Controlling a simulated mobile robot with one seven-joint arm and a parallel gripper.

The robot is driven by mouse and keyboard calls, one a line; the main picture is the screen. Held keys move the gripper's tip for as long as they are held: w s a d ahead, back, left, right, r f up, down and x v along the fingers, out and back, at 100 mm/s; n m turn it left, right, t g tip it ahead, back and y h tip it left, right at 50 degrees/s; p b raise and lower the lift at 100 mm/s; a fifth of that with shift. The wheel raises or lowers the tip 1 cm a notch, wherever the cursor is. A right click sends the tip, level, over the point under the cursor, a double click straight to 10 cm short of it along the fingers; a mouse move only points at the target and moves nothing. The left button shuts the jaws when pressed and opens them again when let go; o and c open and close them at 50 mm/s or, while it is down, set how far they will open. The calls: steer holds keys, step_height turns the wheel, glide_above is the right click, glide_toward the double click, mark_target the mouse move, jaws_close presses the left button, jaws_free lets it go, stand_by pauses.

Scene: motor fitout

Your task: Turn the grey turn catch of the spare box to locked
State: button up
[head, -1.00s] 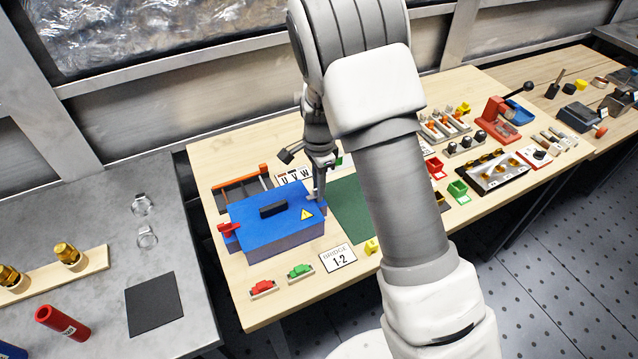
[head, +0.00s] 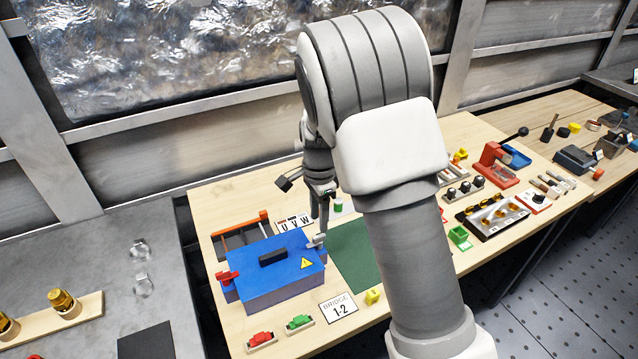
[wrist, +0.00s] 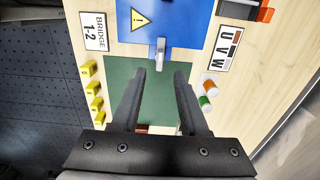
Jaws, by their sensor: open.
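The spare box is the blue box (head: 274,281) with a black handle and a yellow warning sign on its lid; it stands on the wooden bench. A red catch (head: 227,277) sits at its left end. The grey turn catch (head: 317,241) is at its right end, and in the wrist view the catch (wrist: 160,52) shows at the box edge, pointing away from the lid. My gripper (wrist: 161,72) is open and empty, its fingers over the green mat with the grey catch just beyond and between their tips. In the head view my gripper (head: 324,228) is beside the catch, partly hidden by my arm.
The green mat (head: 356,256) lies right of the box. A "BRIDGE 1-2" card (head: 339,308), a U V W card (head: 294,223), yellow blocks (wrist: 92,88) and red and green parts (head: 299,322) lie near. A rack (head: 240,238) stands behind the box.

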mark_target(319, 236)
step_height(319, 236, up, 12)
steer(key=shift+f, duration=0.15)
stand_by(0.4)
steer(key=s+d+r+n+t+y, duration=0.1)
steer(key=s+d+r+n, duration=0.2)
steer(key=s+r, duration=0.25)
steer(key=s+d+r+n+t, duration=0.1)
steer(key=s+d+r+n, duration=0.25)
steer(key=s, duration=0.25)
steer(key=s+d+n+t, duration=0.1)
steer(key=s+d+n, duration=0.1)
steer(key=s, duration=0.5)
steer(key=s+d+r+n+t+h, duration=0.1)
steer(key=s+n+t, duration=0.1)
steer(key=s+n, duration=0.3)
steer(key=shift+s+d+t, duration=0.3)
steer(key=shift+s+d, duration=0.1)
steer(key=shift+s, duration=0.6)
